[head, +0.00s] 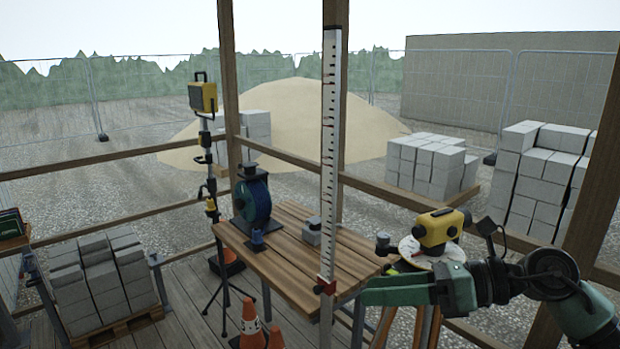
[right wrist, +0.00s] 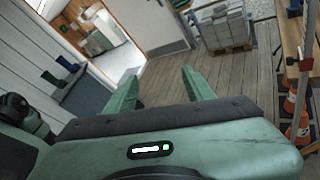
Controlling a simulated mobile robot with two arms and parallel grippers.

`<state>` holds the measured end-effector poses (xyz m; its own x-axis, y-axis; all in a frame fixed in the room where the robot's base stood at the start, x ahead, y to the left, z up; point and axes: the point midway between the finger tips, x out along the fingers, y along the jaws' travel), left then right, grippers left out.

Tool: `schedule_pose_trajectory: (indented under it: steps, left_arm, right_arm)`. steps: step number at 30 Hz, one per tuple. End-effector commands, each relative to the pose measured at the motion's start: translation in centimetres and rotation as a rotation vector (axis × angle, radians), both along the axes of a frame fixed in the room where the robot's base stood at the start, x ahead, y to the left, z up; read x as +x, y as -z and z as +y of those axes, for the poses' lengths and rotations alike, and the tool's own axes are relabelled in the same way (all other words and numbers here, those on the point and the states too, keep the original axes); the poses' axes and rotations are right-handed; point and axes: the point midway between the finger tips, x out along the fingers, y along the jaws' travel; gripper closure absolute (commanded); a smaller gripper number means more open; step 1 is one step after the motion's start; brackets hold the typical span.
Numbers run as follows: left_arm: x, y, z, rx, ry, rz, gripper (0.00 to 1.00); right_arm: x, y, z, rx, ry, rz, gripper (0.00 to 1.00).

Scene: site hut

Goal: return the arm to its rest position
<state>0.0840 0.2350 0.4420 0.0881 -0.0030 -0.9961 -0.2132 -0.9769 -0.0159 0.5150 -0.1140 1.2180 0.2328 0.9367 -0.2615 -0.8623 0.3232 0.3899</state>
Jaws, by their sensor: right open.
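My right gripper (head: 374,292) comes in from the right in the head view, in front of the wooden table's (head: 285,258) right end. Its green fingers also show in the right wrist view (right wrist: 160,88). They stand apart with nothing between them, above the plank floor (right wrist: 175,65). My right arm (head: 500,285) reaches back to the lower right corner of the head view. My left gripper is not in view.
A striped levelling staff (head: 329,160) stands upright by the table. A yellow level (head: 440,228) on a tripod is close behind my right arm. Orange cones (head: 251,322) and a pallet of blocks (head: 100,275) stand on the floor. A wooden post (head: 590,200) rises at the right.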

Motion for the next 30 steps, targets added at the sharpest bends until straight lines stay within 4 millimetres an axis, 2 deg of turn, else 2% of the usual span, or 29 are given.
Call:
schedule_pose_trajectory:
  steps: [1,4,7,8,10,11,14,15,17,18,20,21,24,27,28,30]
  left_arm:
    - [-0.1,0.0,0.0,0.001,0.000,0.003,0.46]
    - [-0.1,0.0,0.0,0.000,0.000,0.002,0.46]
    - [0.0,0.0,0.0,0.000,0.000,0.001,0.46]
    - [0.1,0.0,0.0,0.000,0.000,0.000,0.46]
    - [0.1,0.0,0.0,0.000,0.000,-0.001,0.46]
    - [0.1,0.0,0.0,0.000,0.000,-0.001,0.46]
    - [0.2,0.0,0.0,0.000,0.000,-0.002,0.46]
    - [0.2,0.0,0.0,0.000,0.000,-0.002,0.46]
    - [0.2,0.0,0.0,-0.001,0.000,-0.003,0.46]
    - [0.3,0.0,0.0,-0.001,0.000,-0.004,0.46]
    - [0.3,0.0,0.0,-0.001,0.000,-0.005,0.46]
    - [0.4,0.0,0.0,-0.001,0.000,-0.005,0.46]
    - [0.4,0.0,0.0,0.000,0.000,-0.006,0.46]
    - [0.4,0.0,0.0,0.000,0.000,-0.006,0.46]
    - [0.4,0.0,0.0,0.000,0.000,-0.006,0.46]
    - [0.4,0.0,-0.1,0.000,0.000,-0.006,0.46]
  right_arm:
    - [-0.5,-0.9,2.3,0.179,0.019,0.056,0.47]
    - [-0.1,-3.7,3.9,0.538,0.121,0.193,0.47]
    - [1.4,-4.7,2.5,0.876,0.274,0.376,0.47]
    - [1.9,-4.6,1.6,0.972,0.328,0.439,0.47]
    - [3.2,-3.0,-0.9,1.184,0.476,0.595,0.47]
    - [3.6,-1.7,-2.1,1.266,0.545,0.666,0.47]
    - [4.1,4.2,-6.2,1.512,0.810,0.912,0.47]
    - [3.7,6.9,-7.6,1.588,0.918,1.005,0.47]
    - [2.6,11.1,-9.1,1.678,1.076,1.133,0.47]
    - [1.5,13.9,-9.9,1.725,1.180,1.215,0.47]
    - [-0.6,17.9,-10.8,1.778,1.339,1.331,0.47]
    - [-2.3,20.4,-11.2,1.806,1.442,1.405,0.47]
    - [-6.7,25.6,-11.5,1.835,1.684,1.565,0.47]
    - [-10.8,29.0,-11.3,1.831,1.875,1.683,0.47]
    - [-11.9,29.7,-11.2,-1.809,-1.908,-1.693,0.47]
    - [-14.4,31.3,-10.9,-1.691,-1.902,-1.655,0.47]
